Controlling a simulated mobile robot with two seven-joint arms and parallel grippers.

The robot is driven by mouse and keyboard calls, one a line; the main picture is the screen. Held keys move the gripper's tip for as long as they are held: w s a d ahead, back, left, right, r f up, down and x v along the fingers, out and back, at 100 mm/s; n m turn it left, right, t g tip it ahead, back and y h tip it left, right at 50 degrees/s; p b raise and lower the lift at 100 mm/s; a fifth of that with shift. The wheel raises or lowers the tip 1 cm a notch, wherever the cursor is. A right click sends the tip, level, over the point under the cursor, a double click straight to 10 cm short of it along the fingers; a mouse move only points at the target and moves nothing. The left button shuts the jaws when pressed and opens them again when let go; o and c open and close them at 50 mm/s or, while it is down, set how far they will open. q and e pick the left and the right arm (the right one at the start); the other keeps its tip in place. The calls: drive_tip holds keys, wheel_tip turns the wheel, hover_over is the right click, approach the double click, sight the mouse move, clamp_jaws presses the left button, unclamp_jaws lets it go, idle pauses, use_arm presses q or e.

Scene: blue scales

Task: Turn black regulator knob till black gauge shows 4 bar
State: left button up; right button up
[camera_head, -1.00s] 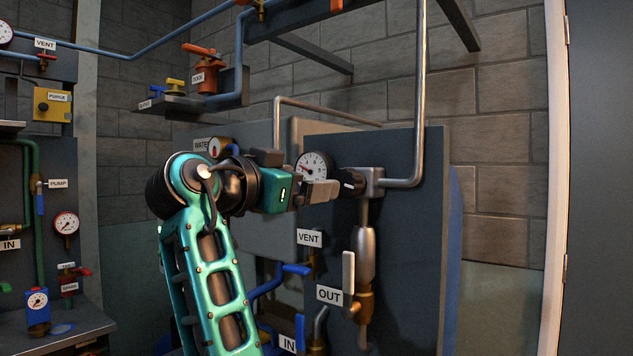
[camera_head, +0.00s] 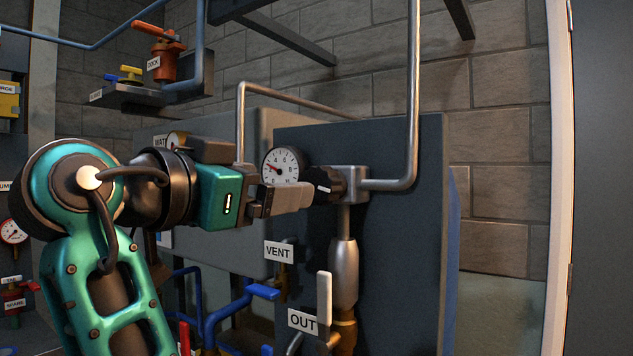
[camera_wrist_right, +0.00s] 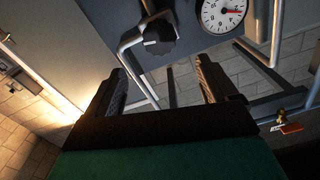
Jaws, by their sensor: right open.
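The black regulator knob (camera_head: 325,186), with a white mark, sits on a metal pipe fitting on the dark panel. It also shows in the right wrist view (camera_wrist_right: 158,38), beyond the fingertips. Up and left of it is the black-rimmed gauge (camera_head: 282,164) with a white dial. Its red needle points left; I cannot read the exact value. The gauge also shows in the right wrist view (camera_wrist_right: 223,13), cut by the top edge. My right gripper (camera_head: 308,195) is just left of the knob, open, with nothing between its fingers (camera_wrist_right: 162,66). My left gripper is not in view.
A metal pipe (camera_head: 412,100) runs up from the fitting, right of the knob. Below are a VENT label (camera_head: 278,252), blue pipework (camera_head: 220,318) and a valve handle (camera_head: 325,298) by the OUT label (camera_head: 303,321). A brick wall (camera_head: 500,120) stands behind the panel.

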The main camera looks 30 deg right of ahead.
sight(316, 183)
drive_tip(key=p+x, duration=0.1)
drive_tip(key=x, duration=0.9)
drive_tip(key=shift+d, duration=0.25)
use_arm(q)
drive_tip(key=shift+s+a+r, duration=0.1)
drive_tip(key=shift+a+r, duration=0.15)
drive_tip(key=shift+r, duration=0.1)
use_arm(e)
drive_tip(key=c, duration=1)
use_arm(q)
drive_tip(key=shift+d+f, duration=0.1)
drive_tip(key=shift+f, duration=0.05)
use_arm(e)
drive_tip(key=shift+o, duration=0.2)
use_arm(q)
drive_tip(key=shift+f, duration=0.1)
use_arm(e)
drive_tip(key=shift+f, duration=0.1)
